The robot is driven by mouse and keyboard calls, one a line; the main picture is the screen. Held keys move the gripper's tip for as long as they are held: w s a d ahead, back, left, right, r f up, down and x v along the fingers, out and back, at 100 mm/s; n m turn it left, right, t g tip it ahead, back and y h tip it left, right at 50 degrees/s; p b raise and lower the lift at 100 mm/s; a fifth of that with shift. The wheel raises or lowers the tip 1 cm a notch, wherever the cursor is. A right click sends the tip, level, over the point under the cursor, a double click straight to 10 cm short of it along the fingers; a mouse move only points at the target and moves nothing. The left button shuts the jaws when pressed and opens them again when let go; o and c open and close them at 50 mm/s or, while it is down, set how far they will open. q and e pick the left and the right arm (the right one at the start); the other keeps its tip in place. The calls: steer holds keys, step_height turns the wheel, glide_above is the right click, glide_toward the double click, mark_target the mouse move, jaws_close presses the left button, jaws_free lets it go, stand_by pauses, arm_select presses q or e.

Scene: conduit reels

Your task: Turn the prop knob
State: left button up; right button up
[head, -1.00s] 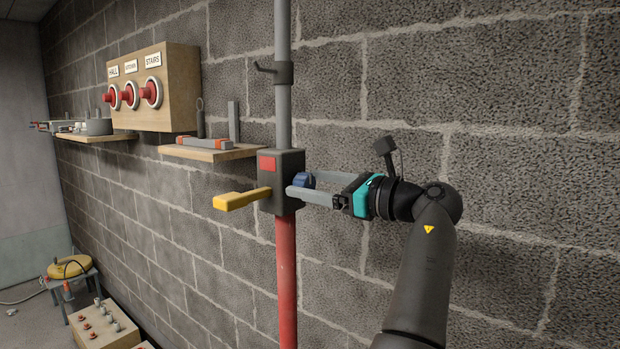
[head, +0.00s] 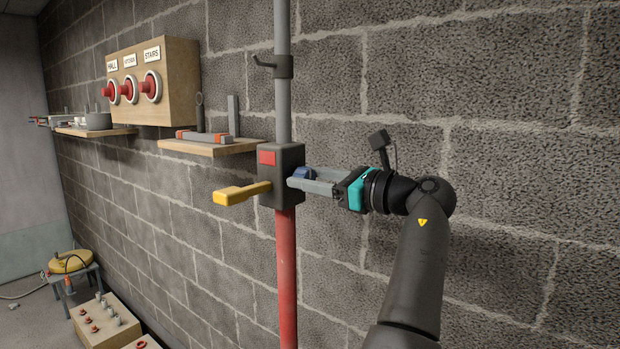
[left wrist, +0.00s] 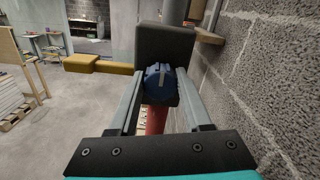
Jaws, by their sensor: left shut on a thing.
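The prop is a vertical pole, grey (head: 283,80) above and red (head: 286,260) below, with a dark box (head: 289,160) at the joint. The blue knob (head: 302,173) sticks out of the box's right side. My left gripper (head: 300,179) reaches in from the right and is shut on the knob. A yellow lever (head: 235,193) sticks out of the box's left side. My right gripper is not in view.
A block wall (head: 520,150) runs close behind the pole and my arm. A wooden shelf (head: 215,147) and a panel with red buttons (head: 180,75) are left of the pole.

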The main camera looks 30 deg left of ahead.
arm_select(q)
jaws_close()
steer(key=shift+n, duration=0.4)
steer(key=n, duration=0.2)
steer(key=shift+s+n, duration=0.1)
steer(key=shift+n, duration=0.2)
steer(key=n, duration=0.2)
steer(key=shift+n, duration=0.4)
steer(key=shift+f+n+b, duration=0.15)
steer(key=shift+n+b, duration=1.5)
steer(key=shift+n, duration=2.35)
steer(key=shift+f+n+b, duration=0.15)
steer(key=shift+n+b, duration=1.5)
steer(key=shift+n, duration=2.35)
steer(key=shift+f+n+b, duration=0.15)
steer(key=shift+n+b, duration=1.5)
steer(key=shift+n, duration=2.35)
